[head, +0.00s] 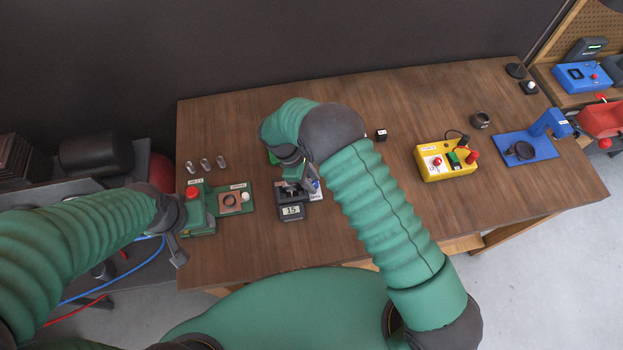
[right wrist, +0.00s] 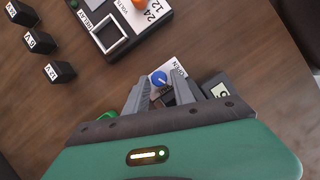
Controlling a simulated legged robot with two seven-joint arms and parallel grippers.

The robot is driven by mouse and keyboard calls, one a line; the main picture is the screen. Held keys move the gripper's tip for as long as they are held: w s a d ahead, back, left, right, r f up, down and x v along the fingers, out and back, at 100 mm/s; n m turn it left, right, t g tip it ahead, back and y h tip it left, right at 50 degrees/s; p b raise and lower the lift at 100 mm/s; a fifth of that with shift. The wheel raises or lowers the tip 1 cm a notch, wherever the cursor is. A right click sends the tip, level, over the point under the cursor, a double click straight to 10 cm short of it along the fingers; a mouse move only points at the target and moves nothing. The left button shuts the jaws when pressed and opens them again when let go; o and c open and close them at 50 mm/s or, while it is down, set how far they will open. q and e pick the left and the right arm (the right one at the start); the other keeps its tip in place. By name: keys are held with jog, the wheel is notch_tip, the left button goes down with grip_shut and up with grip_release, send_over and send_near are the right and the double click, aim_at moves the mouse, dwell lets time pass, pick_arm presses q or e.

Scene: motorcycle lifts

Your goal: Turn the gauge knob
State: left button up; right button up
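The gauge (head: 291,211) is a small dark box on the table with a display reading 15. Its display also shows at the right in the right wrist view (right wrist: 221,91). My right gripper (head: 297,181) is low over the gauge's far end and covers much of it, so I cannot make out its knob. In the right wrist view my right gripper (right wrist: 162,82) has its fingers apart, with dark parts between them. A blue knob (right wrist: 158,78) on a white labelled plate shows between the fingertips. My left gripper (head: 177,250) hangs by the table's front left edge, away from the gauge.
A green fixture (head: 198,212) with a red button stands left of the gauge, with several metal cylinders (head: 205,164) behind it. A yellow box (head: 446,163) and a blue stand (head: 528,147) are to the right.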

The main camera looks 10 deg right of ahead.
jog(key=c, duration=0.5)
jog(key=shift+d, duration=0.2)
grip_shut()
jog(key=m+b, duration=0.2)
jog(key=shift+w+d+f+g+b, duration=0.1)
jog(key=shift+w+f+g+b, duration=0.05)
jog(key=shift+f+g+b, duration=0.25)
jog(key=shift+r+m+y+b, duration=0.1)
jog(key=shift+m+y+b, duration=0.25)
jog(key=shift+m, duration=0.45)
jog(key=shift+r+m+g, duration=0.2)
jog(key=shift+m+g, duration=0.1)
jog(key=shift+r, duration=0.1)
jog(key=o, duration=0.5)
grip_release()
jog(key=shift+o, duration=0.2)
jog(key=shift+d, duration=0.1)
